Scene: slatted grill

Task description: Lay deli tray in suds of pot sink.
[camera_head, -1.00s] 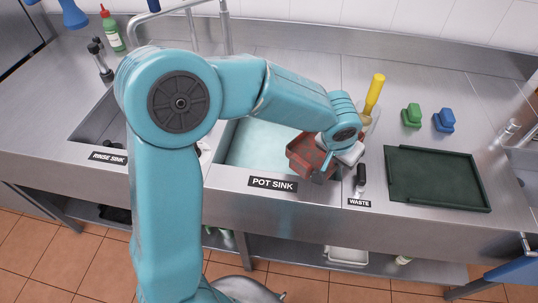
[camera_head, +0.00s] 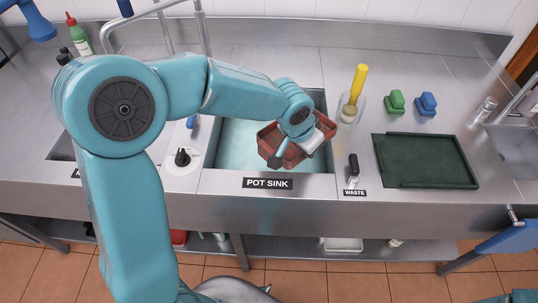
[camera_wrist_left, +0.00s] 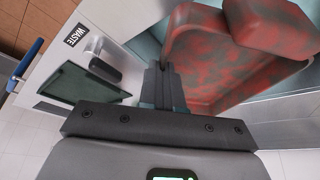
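The deli tray (camera_head: 268,138) is a reddish-brown, mottled tray over the right part of the pot sink. It also fills the upper right of the left wrist view (camera_wrist_left: 208,65). The pot sink (camera_head: 218,177) holds pale blue-green suds (camera_head: 236,145). My left gripper (camera_head: 280,156) reaches over the sink from the left. Its dark fingers (camera_wrist_left: 160,85) are close together at the tray's edge and hold it. The arm hides part of the tray, and I cannot tell whether its underside touches the suds. My right gripper is not in view.
A dark green tray (camera_head: 425,162) lies right of the sink. A clear holder with a yellow-handled brush (camera_head: 358,85), a green block (camera_head: 395,102) and a blue block (camera_head: 426,104) stand behind it. A black-handled tool (camera_head: 353,168) lies near the WASTE label. A faucet (camera_head: 200,25) rises behind the sink.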

